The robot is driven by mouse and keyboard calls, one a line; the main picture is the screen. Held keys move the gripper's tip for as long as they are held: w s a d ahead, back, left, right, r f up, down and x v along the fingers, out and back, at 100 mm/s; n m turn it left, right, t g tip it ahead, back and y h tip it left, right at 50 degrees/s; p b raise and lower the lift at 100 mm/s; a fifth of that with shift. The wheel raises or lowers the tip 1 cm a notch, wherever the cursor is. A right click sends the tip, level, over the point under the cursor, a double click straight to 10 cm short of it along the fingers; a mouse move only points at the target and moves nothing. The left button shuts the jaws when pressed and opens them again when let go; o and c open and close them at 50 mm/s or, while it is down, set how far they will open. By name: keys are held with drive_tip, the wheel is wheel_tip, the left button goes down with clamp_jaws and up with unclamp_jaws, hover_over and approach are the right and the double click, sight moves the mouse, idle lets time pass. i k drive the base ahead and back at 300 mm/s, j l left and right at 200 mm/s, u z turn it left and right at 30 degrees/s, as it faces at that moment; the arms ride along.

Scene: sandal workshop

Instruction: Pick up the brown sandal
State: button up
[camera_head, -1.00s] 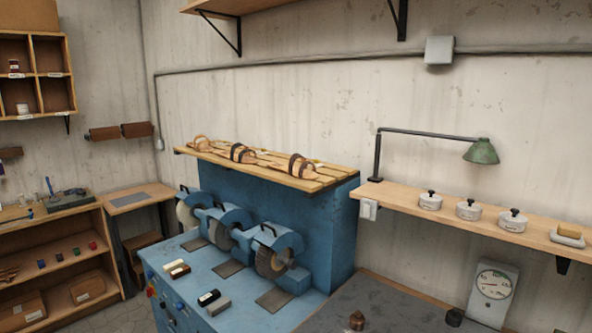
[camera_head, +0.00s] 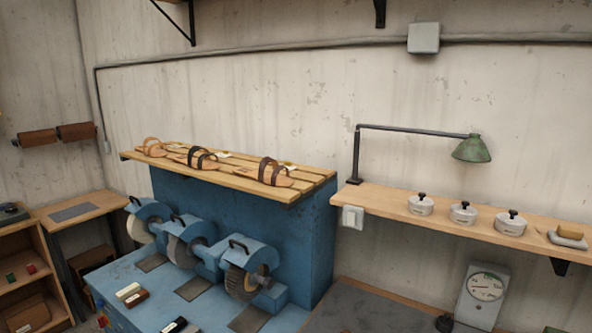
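Three sandals stand in a row on a slatted wooden rack (camera_head: 228,179) on top of a blue machine cabinet. The right sandal (camera_head: 275,174) has dark brown straps over a tan sole. The middle sandal (camera_head: 203,159) has near-black straps, and the left sandal (camera_head: 153,148) has light tan straps. Small pale tags lie beside them. All three are small in the view, so the strap shades are hard to tell exactly. My gripper is not in view.
Blue grinding machines (camera_head: 247,262) stand below the rack, in front of it. A wooden shelf (camera_head: 385,206) to the right bears a green lamp (camera_head: 472,149) and three white lidded pots (camera_head: 463,212). A dial scale (camera_head: 483,291) stands below that shelf.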

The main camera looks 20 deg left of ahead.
sight(274, 179)
drive_tip(key=j+z, duration=0.35)
drive_tip(key=j, duration=0.85)
drive_tip(key=j+z, duration=0.4)
drive_tip(key=j, duration=0.85)
